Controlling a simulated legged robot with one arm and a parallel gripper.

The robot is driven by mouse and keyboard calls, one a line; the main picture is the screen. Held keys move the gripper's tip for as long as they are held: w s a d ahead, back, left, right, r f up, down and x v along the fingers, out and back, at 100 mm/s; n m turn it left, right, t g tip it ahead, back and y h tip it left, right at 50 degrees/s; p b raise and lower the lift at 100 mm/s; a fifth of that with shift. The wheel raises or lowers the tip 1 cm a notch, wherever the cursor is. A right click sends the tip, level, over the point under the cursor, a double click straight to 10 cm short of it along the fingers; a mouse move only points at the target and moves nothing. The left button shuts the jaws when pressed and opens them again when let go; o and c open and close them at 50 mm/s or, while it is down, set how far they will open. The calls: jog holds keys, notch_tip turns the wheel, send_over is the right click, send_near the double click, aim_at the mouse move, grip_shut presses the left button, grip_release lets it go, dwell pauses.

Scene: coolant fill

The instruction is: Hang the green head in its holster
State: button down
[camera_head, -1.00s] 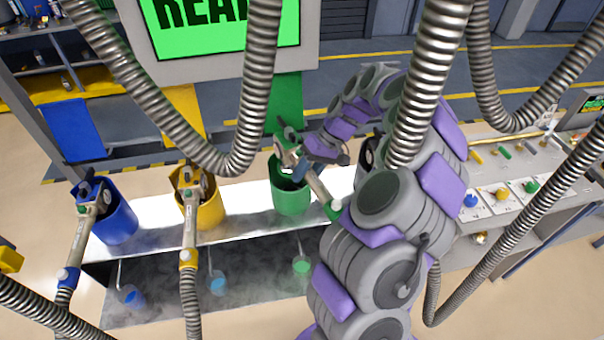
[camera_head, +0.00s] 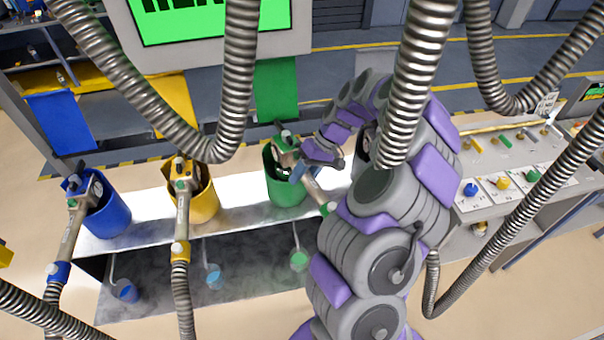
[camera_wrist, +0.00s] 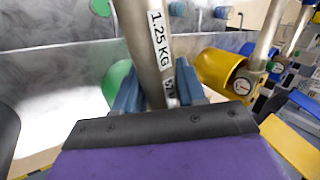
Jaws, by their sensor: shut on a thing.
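The green head (camera_head: 286,150) is a nozzle with a grey tube and a green collar. Its top end sits over the mouth of the green holster (camera_head: 288,191), a round cup on the bench. How deep it sits in the cup is unclear. My gripper (camera_head: 303,170) is shut on the tube of the head, just right of the cup. In the wrist view, the blue fingers (camera_wrist: 158,92) close around the grey tube (camera_wrist: 146,50) labelled "1.25 KG". Part of the green holster (camera_wrist: 117,82) shows to the left, behind the fingers.
The yellow holster (camera_head: 204,205) and blue holster (camera_head: 108,217) stand to the left, each with its own head. Ribbed metal hoses (camera_head: 240,75) hang in front of the bench. A panel with coloured buttons (camera_head: 502,181) is at the right.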

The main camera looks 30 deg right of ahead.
jog(key=shift+a+r, duration=0.1)
jog(key=shift+a, duration=0.55)
jog(key=shift+d, duration=0.1)
jog(key=shift+d, duration=0.75)
jog(key=shift+a, duration=0.1)
jog(key=shift+a+b, duration=0.3)
jog(key=shift+a, duration=0.15)
dwell(0.4)
jog(key=shift+s+f+b, duration=0.1)
jog(key=shift+f+b, duration=0.65)
jog(key=shift+f, duration=1)
dwell(0.4)
jog(key=c, duration=0.6)
grip_release()
jog(key=shift+o, duration=0.2)
